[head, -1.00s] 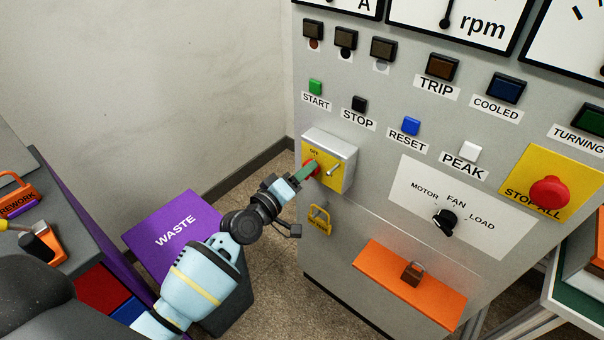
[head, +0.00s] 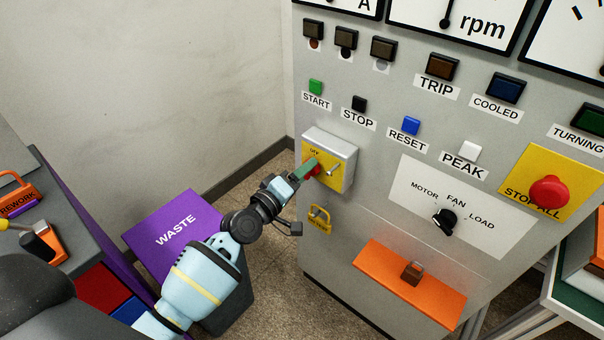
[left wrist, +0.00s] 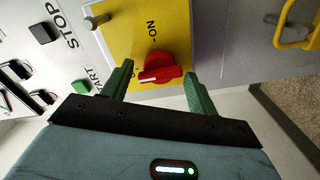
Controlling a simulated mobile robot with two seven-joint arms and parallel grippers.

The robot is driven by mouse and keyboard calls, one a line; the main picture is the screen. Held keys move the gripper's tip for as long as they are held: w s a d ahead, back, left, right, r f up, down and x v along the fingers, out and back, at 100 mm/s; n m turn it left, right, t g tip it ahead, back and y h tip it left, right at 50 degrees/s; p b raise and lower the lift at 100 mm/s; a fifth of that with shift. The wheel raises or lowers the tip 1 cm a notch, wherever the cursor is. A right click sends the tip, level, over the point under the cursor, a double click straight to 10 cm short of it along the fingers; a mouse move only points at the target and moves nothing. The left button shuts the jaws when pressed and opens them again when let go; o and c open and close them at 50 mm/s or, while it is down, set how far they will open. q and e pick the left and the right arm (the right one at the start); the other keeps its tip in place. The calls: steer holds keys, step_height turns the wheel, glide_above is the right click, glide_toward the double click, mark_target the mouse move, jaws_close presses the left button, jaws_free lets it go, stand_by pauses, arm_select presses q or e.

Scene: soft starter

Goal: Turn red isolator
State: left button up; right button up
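The red isolator (head: 315,166) is a rotary knob on a yellow plate of a grey box on the panel. In the left wrist view, the red isolator (left wrist: 160,70) has a white mark at its left end, and an ON label is above it. My left gripper (head: 306,169) is at the knob and partly hides it in the head view. In the left wrist view, my left gripper (left wrist: 158,72) has its green fingers apart, one on each side of the knob, with gaps visible. I cannot tell how deep they reach. My right gripper is not in view.
A small metal lever (head: 335,170) sticks out right of the knob. A yellow padlock (head: 319,217) hangs below the box. START (head: 316,87) and STOP (head: 359,103) buttons are above. A purple WASTE bin (head: 175,232) stands on the floor behind my left arm.

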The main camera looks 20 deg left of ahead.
arm_select(q)
steer(key=v, duration=0.8)
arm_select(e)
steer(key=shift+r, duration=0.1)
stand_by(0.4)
arm_select(q)
steer(key=s+d+f+m+g+y+p, duration=0.1)
steer(key=s+f+m+g+p, duration=0.15)
steer(key=s+f, duration=0.4)
steer(key=s+d+f+m+g+y+p, duration=0.1)
steer(key=s+f+m+g+p, duration=0.15)
steer(key=s, duration=0.75)
steer(key=s+f+m+g+y+p, duration=0.2)
steer(key=s+m+p, duration=0.3)
steer(key=s, duration=1.6)
steer(key=shift+a+f+m+g, duration=0.4)
steer(key=shift+f+m+g, duration=0.1)
steer(key=shift+f+g, duration=0.15)
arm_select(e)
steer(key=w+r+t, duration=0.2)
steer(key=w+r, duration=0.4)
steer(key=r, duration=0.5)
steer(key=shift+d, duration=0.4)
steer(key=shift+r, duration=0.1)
